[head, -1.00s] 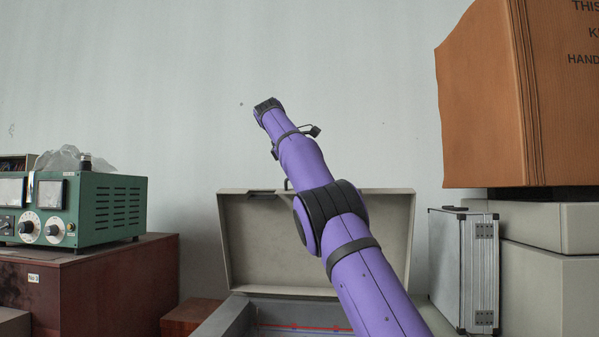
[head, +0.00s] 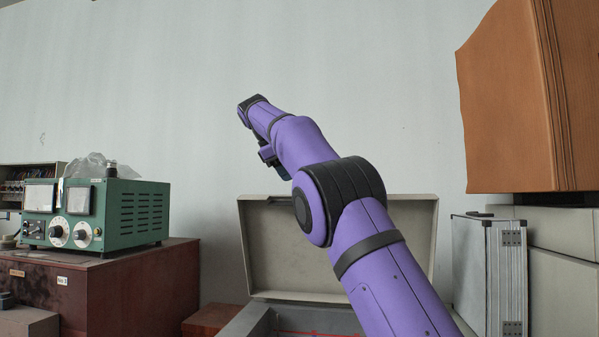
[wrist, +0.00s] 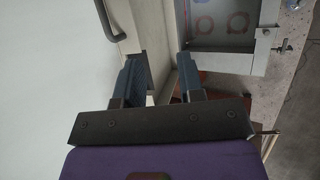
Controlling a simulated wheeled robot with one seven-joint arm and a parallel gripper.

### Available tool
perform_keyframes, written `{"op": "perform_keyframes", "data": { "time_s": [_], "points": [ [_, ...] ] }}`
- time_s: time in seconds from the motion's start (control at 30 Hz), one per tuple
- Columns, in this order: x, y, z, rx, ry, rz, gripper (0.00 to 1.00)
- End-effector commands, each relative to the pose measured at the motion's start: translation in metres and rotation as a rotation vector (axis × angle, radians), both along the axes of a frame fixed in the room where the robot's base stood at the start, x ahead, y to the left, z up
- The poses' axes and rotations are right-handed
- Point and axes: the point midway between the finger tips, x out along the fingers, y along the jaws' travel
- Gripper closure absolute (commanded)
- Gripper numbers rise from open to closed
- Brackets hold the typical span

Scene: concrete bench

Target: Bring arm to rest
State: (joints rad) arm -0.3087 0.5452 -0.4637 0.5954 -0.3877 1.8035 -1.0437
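My purple arm (head: 385,260) rises from the lower right of the head view and reaches up and left, in front of the open grey case. My gripper (wrist: 161,68) shows in the wrist view with its two blue-grey fingers apart and nothing between them. Part of the case, with a lid handle (wrist: 97,18), lies beyond the fingers. In the head view the fingers cannot be made out clearly.
The case's raised lid (head: 262,240) stands behind my arm. A green instrument (head: 125,214) sits on a dark red cabinet (head: 150,285) at left. A brown box (head: 505,110), an aluminium case (head: 475,270) and grey boxes (head: 565,235) stand at right. The wall above is clear.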

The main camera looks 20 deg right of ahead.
Motion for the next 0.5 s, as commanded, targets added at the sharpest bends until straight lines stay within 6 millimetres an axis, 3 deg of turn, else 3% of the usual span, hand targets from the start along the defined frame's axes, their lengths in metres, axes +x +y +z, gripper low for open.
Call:
{"op": "perform_keyframes", "data": {
  "time_s": [0.5],
  "points": [
    [-0.0023,0.0092,-0.0003,0.000,0.000,0.000,0.65]
  ]
}}
